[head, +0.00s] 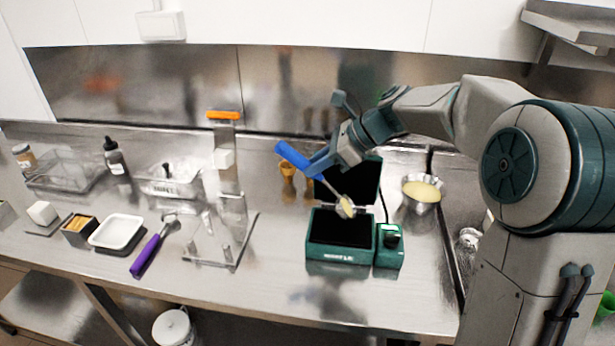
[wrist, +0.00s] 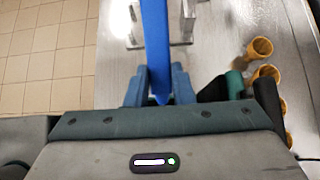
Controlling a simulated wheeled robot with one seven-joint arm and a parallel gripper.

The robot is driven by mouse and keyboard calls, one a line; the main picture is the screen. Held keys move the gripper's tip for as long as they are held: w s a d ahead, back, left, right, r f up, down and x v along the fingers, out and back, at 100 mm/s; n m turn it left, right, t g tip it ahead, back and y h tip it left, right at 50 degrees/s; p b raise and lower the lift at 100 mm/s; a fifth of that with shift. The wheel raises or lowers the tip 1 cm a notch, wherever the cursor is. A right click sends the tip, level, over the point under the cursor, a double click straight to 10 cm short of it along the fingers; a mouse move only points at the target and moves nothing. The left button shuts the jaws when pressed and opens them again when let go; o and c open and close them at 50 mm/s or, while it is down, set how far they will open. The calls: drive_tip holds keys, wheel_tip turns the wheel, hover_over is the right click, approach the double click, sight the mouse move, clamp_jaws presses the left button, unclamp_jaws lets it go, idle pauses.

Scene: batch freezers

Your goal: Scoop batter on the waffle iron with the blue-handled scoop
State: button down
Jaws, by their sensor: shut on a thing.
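My gripper (head: 323,166) is shut on the blue handle of the scoop (head: 291,154); the blue handle (wrist: 155,40) also shows between the fingers (wrist: 158,88) in the wrist view. The scoop's bowl (head: 345,207) hangs tilted over the waffle iron and has pale yellow batter in it. The waffle iron (head: 338,253) is green with a dark plate, and its lid (head: 362,183) stands open at the back. A metal bowl of yellow batter (head: 422,192) stands right of the iron. The iron's plate looks dark and bare.
Waffle cones (wrist: 259,50) stand behind the iron, left of its lid. A clear stand (head: 222,240) and a purple-handled scoop (head: 147,254) are to the left, with a white tray (head: 117,232). The counter in front of the clear stand is free.

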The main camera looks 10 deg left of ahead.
drive_tip(key=d+y+b, duration=0.2)
drive_tip(key=d+y, duration=0.1)
drive_tip(key=shift+d+r, duration=0.2)
drive_tip(key=shift+r, duration=0.2)
drive_tip(key=shift+s+d+r+y+b, duration=0.1)
drive_tip(key=shift+d+r+y+b, duration=0.15)
drive_tip(key=shift+d+y, duration=0.3)
drive_tip(key=shift+d+r+y+b, duration=0.1)
drive_tip(key=shift+d+r+y, duration=0.15)
drive_tip(key=shift+d+y, duration=0.3)
drive_tip(key=shift+d, duration=0.1)
